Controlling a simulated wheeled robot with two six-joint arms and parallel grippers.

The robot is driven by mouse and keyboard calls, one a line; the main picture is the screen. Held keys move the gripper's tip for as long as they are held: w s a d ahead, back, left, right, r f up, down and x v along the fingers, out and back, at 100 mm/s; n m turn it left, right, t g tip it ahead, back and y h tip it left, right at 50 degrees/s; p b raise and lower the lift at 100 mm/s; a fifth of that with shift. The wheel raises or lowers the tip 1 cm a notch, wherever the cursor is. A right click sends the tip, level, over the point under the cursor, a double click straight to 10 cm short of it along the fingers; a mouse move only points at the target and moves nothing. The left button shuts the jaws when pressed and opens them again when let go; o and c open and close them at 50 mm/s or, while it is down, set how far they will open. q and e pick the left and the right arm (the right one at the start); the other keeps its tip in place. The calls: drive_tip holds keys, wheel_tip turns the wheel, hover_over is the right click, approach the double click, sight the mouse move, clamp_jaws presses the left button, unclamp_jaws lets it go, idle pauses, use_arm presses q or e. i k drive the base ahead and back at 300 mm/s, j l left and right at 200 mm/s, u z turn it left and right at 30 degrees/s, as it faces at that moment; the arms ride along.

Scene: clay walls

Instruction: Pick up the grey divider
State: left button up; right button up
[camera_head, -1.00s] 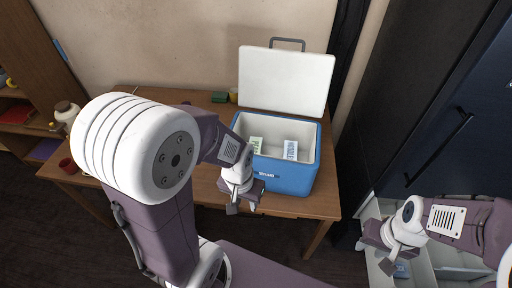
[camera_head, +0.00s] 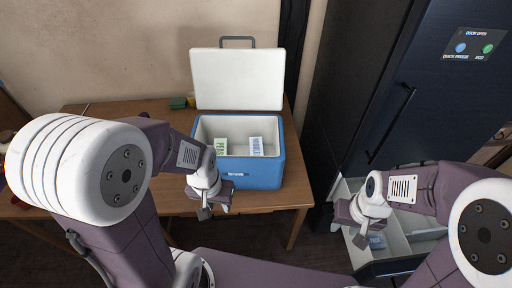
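A pale grey strip, which looks like the divider (camera_head: 428,234), lies across the open white drawer (camera_head: 395,252) at the lower right. My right arm covers part of the drawer, so I cannot see the strip's full length. My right gripper (camera_head: 348,233) is over the drawer's left side, left of the strip and apart from it. Its fingers are spread, with nothing seen between them. My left gripper (camera_head: 215,211) is open and empty in front of the blue cooler (camera_head: 252,174).
The cooler stands on a wooden table (camera_head: 270,202) with its lid (camera_head: 238,80) up; two labelled packs (camera_head: 256,147) are inside. A blue pack (camera_head: 376,242) lies in the drawer. The dark fridge (camera_head: 425,100) rises behind the drawer.

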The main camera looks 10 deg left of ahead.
sight(420, 236)
drive_tip(key=k+z, duration=0.1)
drive_tip(key=z, duration=0.9)
